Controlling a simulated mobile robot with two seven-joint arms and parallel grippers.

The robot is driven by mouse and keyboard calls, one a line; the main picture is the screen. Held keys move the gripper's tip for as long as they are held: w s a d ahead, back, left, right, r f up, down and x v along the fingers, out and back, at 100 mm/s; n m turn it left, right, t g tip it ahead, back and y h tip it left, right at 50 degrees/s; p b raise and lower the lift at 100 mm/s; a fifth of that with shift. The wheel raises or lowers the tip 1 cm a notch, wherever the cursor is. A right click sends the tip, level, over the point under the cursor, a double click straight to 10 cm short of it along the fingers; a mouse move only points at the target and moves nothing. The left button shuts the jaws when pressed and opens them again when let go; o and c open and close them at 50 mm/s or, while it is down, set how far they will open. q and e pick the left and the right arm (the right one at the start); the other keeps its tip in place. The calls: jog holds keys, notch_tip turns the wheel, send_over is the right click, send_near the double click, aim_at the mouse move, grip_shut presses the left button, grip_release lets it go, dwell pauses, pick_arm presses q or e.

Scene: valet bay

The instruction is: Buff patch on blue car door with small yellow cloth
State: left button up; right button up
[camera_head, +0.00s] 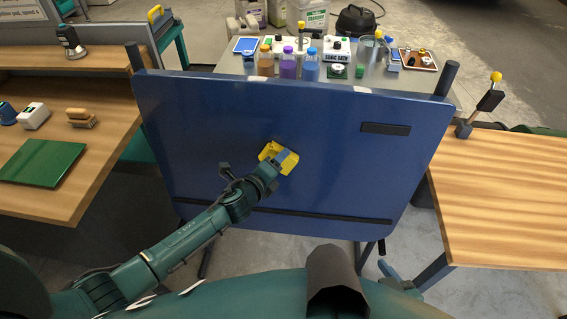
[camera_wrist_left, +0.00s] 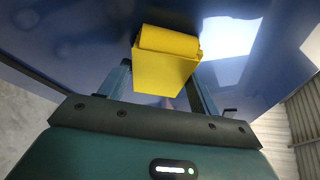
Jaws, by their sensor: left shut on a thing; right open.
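The blue car door (camera_head: 330,110) stands tilted on a stand in front of me, with a dark handle strip at upper right and a long dark strip low down. The small yellow cloth (camera_head: 270,152) is at the door's middle, in my left gripper (camera_head: 277,163). In the left wrist view the folded cloth (camera_wrist_left: 165,70) sits between the fingers, up at the door surface (camera_wrist_left: 85,45); contact is hard to tell. A pale bright area shows on the door beside it. My right gripper (camera_head: 390,272) is low, below the door's lower right, partly hidden, open and empty.
A wooden bench at left holds a green panel (camera_head: 42,162), a brush (camera_head: 80,118) and a white box (camera_head: 34,116). A wooden table (camera_head: 500,195) stands at right. Behind the door, a table carries several bottles (camera_head: 288,66) and devices.

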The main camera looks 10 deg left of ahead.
pick_arm(q)
jog(key=shift+a, duration=4.3)
jog(key=shift+s+a, duration=0.1)
jog(key=shift+a, duration=3.7)
pick_arm(e)
jog(key=shift+f, duration=0.1)
pick_arm(q)
jog(key=s, duration=0.8)
jog(key=shift+d+r, duration=0.2)
jog(key=shift+r, duration=0.15)
pick_arm(e)
jog(key=shift+r, duration=0.3)
pick_arm(q)
jog(key=s+d+r+n+y, duration=0.2)
jog(key=s+r, duration=0.3)
jog(key=r, duration=0.3)
jog(key=s+d+r+n+y, duration=0.1)
jog(key=s+d+r, duration=0.3)
jog(key=r, duration=0.5)
jog(key=shift+s+d+r+n+t+y, duration=0.15)
jog(key=shift+s+n+t+y, duration=0.25)
jog(key=shift+y, duration=0.5)
pick_arm(e)
jog(key=s+d+f+g+h, duration=0.1)
jog(key=d+f, duration=0.2)
jog(key=f, duration=0.4)
jog(key=shift+s+f+g+h, duration=0.2)
jog(key=shift+f+g+h, duration=0.1)
jog(key=shift+f+h, duration=0.1)
